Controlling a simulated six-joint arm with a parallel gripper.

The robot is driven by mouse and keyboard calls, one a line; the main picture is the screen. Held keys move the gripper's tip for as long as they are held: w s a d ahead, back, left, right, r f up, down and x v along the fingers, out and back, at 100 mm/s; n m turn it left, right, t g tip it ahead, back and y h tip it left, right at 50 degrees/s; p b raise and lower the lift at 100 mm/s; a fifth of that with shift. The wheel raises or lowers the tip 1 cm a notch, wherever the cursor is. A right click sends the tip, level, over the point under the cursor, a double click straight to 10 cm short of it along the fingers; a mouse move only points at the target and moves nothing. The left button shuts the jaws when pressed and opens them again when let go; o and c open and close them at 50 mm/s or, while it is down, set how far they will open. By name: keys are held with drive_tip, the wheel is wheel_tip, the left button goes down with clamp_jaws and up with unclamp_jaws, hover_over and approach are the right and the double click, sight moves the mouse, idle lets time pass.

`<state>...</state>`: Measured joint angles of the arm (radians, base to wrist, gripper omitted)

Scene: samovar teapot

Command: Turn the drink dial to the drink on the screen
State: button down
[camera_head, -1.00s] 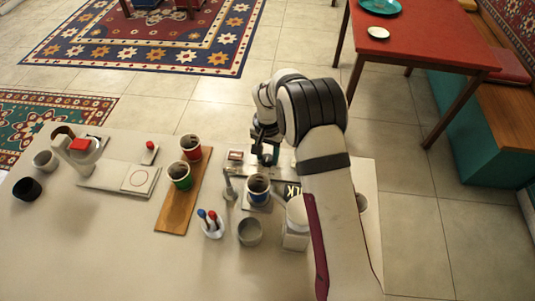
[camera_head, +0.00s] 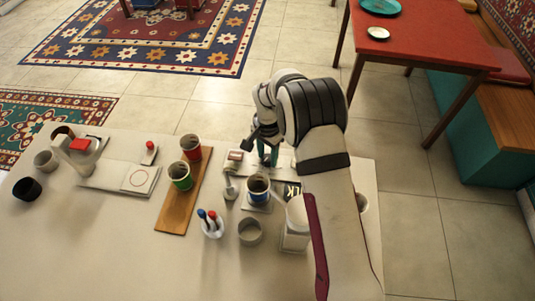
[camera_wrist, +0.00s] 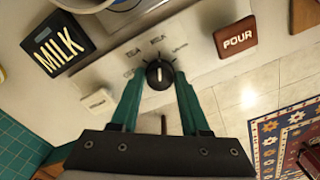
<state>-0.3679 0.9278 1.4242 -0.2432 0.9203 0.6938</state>
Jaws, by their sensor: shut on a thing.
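The black drink dial (camera_wrist: 159,75) shows in the wrist view on a pale panel, with a white mark on its face pointing roughly upward in the picture. Small labels (camera_wrist: 157,41) are set around its upper side, too blurred to read surely. My gripper (camera_wrist: 160,82) has teal fingers on either side of the dial and is shut on it. In the head view my gripper (camera_head: 268,153) is down at the panel and hides the dial. A small pale plate (camera_wrist: 97,101) lies beside the dial; its text is unreadable. I cannot make out the drink on a screen.
A red-brown POUR block (camera_wrist: 236,37) and a black MILK block (camera_wrist: 57,44) flank the dial. A blue cup (camera_head: 258,187) stands in front of the panel. Red and green cups stand on a wooden board (camera_head: 174,212). A white container (camera_head: 296,228) is near my arm.

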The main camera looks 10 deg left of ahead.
sight(267, 157)
drive_tip(key=shift+c, duration=2)
unclamp_jaws()
wheel_tip(267, 157, up, 16)
drive_tip(key=shift+f, duration=0.1)
